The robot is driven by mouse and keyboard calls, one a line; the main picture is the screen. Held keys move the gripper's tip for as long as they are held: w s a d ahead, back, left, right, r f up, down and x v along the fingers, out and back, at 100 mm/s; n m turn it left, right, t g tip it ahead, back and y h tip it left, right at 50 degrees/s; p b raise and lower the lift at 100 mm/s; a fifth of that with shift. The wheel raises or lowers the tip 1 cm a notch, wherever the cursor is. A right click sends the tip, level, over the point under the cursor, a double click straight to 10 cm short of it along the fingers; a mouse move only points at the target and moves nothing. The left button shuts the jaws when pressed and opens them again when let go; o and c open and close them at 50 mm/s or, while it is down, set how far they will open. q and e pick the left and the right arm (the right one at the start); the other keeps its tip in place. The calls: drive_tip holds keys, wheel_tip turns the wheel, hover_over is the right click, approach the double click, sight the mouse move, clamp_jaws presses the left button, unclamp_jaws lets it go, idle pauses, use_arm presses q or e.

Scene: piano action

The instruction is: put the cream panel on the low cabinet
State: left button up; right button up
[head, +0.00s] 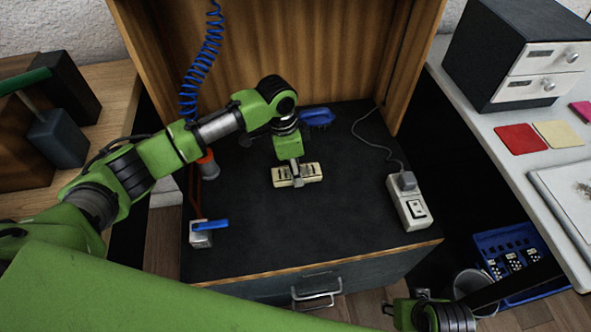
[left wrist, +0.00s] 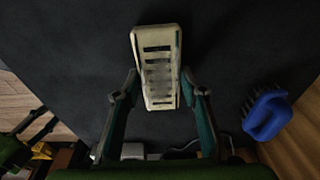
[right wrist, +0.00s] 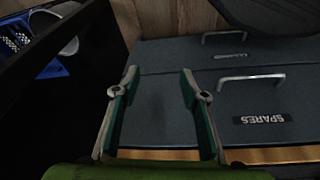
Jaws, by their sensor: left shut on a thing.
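The cream panel (head: 312,172) is a small slotted plate over the dark top of the low cabinet (head: 290,230), near its middle. My left gripper (head: 297,178) comes down over the panel and is shut on it. In the left wrist view the panel (left wrist: 155,45) lies between the two fingers, its far end sticking out beyond them. I cannot tell whether the panel touches the cabinet top. My right gripper (right wrist: 159,72) is open and empty, in front of the cabinet's dark drawer fronts, one labelled SPARES.
On the cabinet top are a blue brush (head: 318,117), a white power strip (head: 408,203) with a grey cable, and a blue-handled clamp (head: 202,232) at the front left. A wooden panel stands behind. A blue crate (head: 510,255) is low at the right.

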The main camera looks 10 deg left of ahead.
sight(289, 173)
idle(0.3)
use_arm(q)
drive_tip(key=o, duration=1.2)
drive_tip(key=shift+f, duration=0.15)
use_arm(e)
drive_tip(key=shift+f, duration=0.1)
use_arm(q)
drive_tip(key=shift+r, duration=0.4)
wheel_tip(289, 173, up, 11)
drive_tip(key=a+p, duration=0.1)
drive_tip(key=p, duration=0.1)
drive_tip(key=shift+s+a+r+p, duration=0.2)
drive_tip(key=shift+s+a+p, duration=0.1)
drive_tip(key=shift+s+p, duration=0.1)
use_arm(e)
wheel_tip(289, 173, down, 9)
drive_tip(key=s, duration=0.1)
drive_tip(key=shift+f+g, duration=0.2)
drive_tip(key=shift+g, duration=0.1)
drive_tip(key=shift+s, duration=0.15)
